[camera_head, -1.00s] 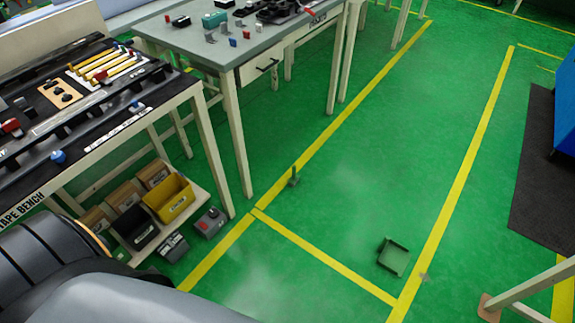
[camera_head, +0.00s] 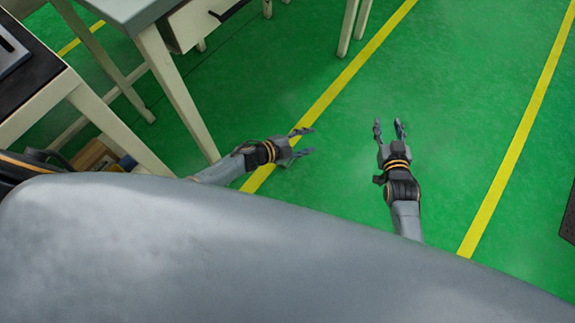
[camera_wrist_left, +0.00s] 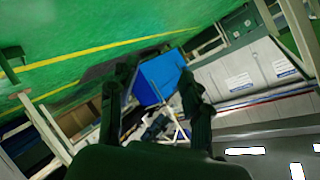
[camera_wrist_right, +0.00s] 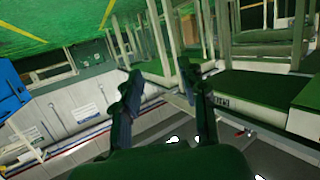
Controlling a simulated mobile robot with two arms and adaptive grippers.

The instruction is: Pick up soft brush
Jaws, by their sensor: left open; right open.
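No soft brush can be made out in any view now. My left gripper (camera_head: 308,142) is open and empty over the green floor, beside a yellow line, in the head view. Its two fingers also show spread in the left wrist view (camera_wrist_left: 158,75). My right gripper (camera_head: 389,126) is open and empty over the floor to the right of it. Its spread fingers also show in the right wrist view (camera_wrist_right: 158,72). Neither gripper touches anything. My own grey body hides the lower part of the head view.
A grey-topped table (camera_head: 135,10) with a drawer stands at the upper left. A black-topped bench (camera_head: 25,75) is at the far left, with a cardboard box (camera_head: 92,157) low beside it. The green floor (camera_head: 450,90) between the yellow lines is clear.

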